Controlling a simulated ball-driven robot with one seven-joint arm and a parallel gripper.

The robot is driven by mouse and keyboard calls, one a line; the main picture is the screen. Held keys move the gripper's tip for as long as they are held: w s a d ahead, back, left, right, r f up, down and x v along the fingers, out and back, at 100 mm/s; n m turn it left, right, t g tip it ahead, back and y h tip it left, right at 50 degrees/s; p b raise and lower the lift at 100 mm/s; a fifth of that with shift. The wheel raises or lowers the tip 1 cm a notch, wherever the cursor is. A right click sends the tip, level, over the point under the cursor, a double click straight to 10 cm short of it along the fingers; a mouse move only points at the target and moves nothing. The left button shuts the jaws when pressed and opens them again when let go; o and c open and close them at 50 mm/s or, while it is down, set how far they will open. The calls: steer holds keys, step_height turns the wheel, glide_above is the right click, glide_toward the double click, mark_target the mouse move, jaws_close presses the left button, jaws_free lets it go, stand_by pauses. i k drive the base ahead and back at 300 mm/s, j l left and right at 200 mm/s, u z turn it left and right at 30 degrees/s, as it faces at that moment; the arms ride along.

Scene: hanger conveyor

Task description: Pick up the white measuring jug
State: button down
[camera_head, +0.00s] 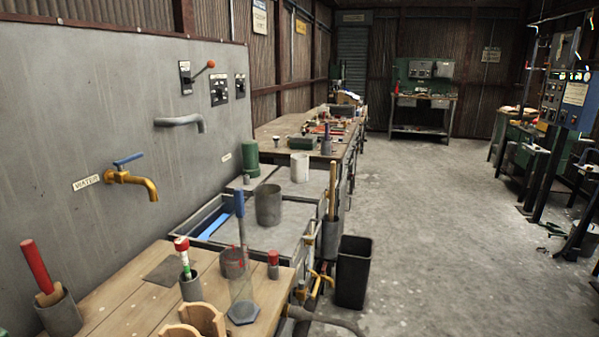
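A white cylindrical vessel (299,168), which looks like the white measuring jug, stands upright on the grey bench top beyond the sink. No handle or markings can be made out on it at this size. A larger grey cylindrical container (268,205) stands nearer to me, to its lower left. A green cylinder (251,158) stands to its left. My gripper is not in view.
The near wooden bench (118,292) holds cups with tools, a clear measuring cylinder (242,296) and curved wooden pieces. A brass tap (131,179) and grey spout (181,121) stick out from the wall panel. A black bin (353,272) stands on the floor; open floor lies right.

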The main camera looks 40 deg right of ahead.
mark_target(300, 162)
steer(key=i+l+z, duration=0.2)
steer(key=i+l, duration=0.2)
steer(key=i+l+z, duration=0.15)
steer(key=i+l, duration=0.15)
steer(key=i, duration=0.15)
steer(key=i+l+z, duration=0.2)
steer(key=i, duration=0.25)
steer(key=l, duration=0.1)
